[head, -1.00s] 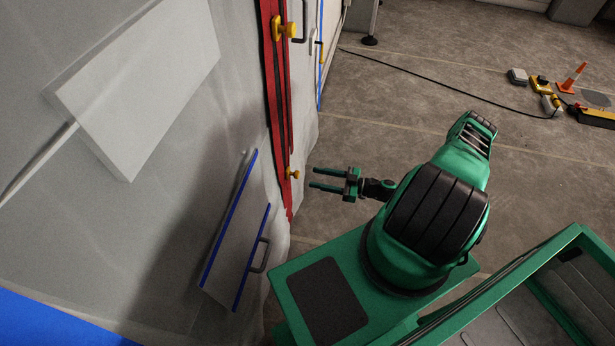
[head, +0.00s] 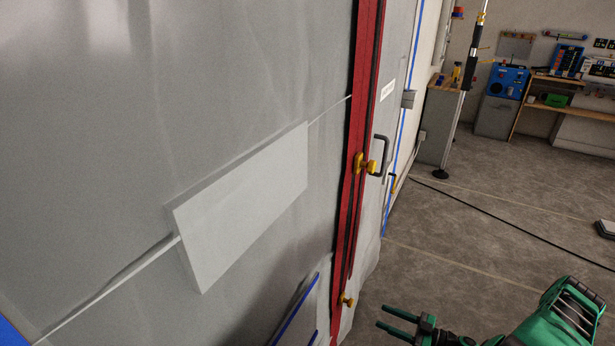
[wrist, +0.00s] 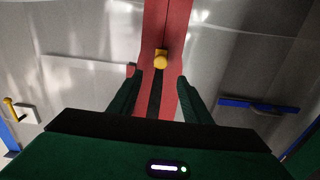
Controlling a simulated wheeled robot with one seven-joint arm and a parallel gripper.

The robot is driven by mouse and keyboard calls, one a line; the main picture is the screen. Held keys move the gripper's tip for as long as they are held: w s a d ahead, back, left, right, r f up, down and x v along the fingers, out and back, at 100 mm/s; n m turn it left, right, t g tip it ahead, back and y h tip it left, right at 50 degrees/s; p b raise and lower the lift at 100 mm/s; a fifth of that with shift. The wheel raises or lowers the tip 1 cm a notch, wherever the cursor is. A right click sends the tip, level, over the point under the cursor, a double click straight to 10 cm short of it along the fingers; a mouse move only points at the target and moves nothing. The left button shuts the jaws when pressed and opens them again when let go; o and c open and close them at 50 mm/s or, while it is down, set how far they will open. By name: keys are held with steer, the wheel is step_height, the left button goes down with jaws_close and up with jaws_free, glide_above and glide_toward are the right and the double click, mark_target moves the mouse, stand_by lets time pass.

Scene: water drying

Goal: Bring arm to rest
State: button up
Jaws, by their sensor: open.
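My gripper (head: 400,326) shows at the bottom of the head view, with its two green fingers apart and nothing between them. The fingers point left toward the grey plastic sheet wall (head: 240,60). In the wrist view my gripper (wrist: 157,92) faces a red zipper strip (wrist: 178,30). A yellow zipper pull (wrist: 161,59) shows just beyond the fingertips, apart from them as far as I can tell. In the head view the red strip (head: 344,215) runs down the sheet, with a yellow pull (head: 347,300) low on it. My arm's lower part is out of frame.
A pale panel (head: 245,215) is on the sheet at left. A dark handle (head: 381,155) and yellow pulls (head: 365,163) are higher up. A black cable (head: 500,218) crosses the floor. A workbench (head: 560,107) stands far back. Floor (head: 450,260) right of the sheet is mostly open.

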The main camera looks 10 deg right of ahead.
steer(key=s+d+r+m+g+h, duration=0.1)
steer(key=d+r+m+g+h, duration=0.2)
steer(key=r, duration=0.7)
steer(key=s+d+r+m+g+h, duration=0.1)
steer(key=s+d+r+g+h, duration=0.15)
steer(key=r+g, duration=0.55)
steer(key=s+d+r+m+g+h, duration=0.1)
steer(key=d+r+g+h, duration=0.15)
steer(key=r, duration=1.05)
steer(key=s+a+r+m+t+h, duration=0.1)
steer(key=s+a+r+m+h, duration=0.1)
steer(key=s+r+m, duration=0.3)
steer(key=s+a+r+m+h, duration=0.3)
steer(key=s+r+m, duration=0.3)
steer(key=s+r, duration=0.8)
steer(key=shift+a+r+t+h, duration=0.15)
steer(key=shift+a+t+h, duration=0.2)
steer(key=shift+a, duration=0.15)
